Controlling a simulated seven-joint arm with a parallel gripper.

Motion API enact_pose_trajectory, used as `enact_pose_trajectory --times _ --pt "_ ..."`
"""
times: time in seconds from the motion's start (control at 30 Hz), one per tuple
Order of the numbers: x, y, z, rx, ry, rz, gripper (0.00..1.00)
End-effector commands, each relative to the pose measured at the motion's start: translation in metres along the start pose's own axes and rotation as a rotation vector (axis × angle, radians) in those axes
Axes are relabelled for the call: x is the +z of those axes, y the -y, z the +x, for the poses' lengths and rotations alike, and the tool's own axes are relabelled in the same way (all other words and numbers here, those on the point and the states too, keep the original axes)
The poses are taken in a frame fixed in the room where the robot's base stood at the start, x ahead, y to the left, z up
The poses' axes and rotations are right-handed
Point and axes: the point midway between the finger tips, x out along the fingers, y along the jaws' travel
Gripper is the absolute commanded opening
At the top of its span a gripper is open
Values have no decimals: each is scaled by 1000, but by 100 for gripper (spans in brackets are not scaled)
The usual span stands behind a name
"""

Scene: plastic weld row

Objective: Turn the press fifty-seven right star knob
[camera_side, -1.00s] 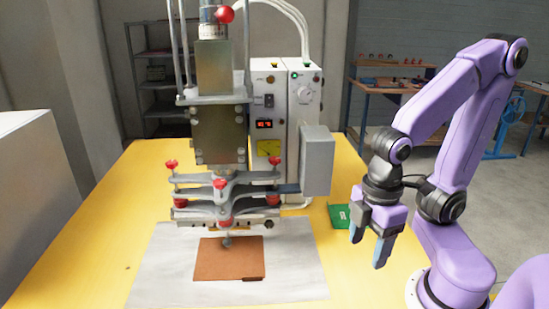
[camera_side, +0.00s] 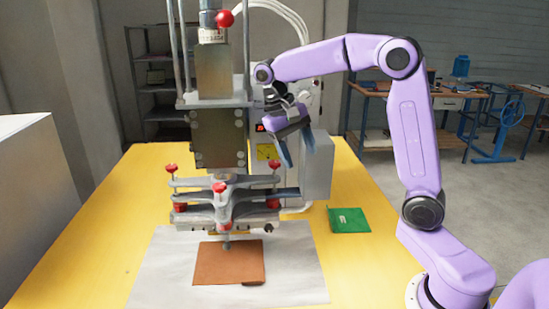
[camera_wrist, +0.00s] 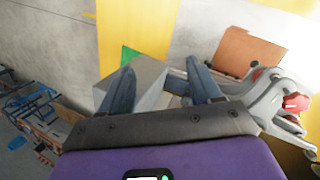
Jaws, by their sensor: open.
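The press (camera_side: 218,135) stands on the yellow table, and its clamp plates carry several red knobs. On the right side are an upper red knob (camera_side: 274,165) and a lower red knob (camera_side: 273,203); both are upright and untouched. My gripper (camera_side: 297,158) is open and empty, above and to the right of the upper right knob, in front of the control box. Its fingers point down. In the wrist view my fingers (camera_wrist: 160,68) are apart, with the grey side box beyond them. A red knob (camera_wrist: 296,103) shows at the right edge, outside the fingers.
The grey side box (camera_side: 317,165) stands close under and right of my gripper. A brown sheet (camera_side: 225,262) lies on a pale mat (camera_side: 300,285) under the press.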

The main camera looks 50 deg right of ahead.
Motion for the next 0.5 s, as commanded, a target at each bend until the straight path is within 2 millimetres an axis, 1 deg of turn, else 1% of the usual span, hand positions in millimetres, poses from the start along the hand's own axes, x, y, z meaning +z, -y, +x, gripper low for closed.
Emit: enact_pose_trajectory --times 0.03,0.1,0.2,0.4,0.5 --pt "-15 -7 -6 -8 16 74 63" --pt "-33 -13 -17 -35 23 153 63" --pt "-53 -17 -35 -94 12 218 63" --pt "-88 -24 -71 -221 -38 301 63" --pt "-101 -29 -87 -277 -69 328 63"
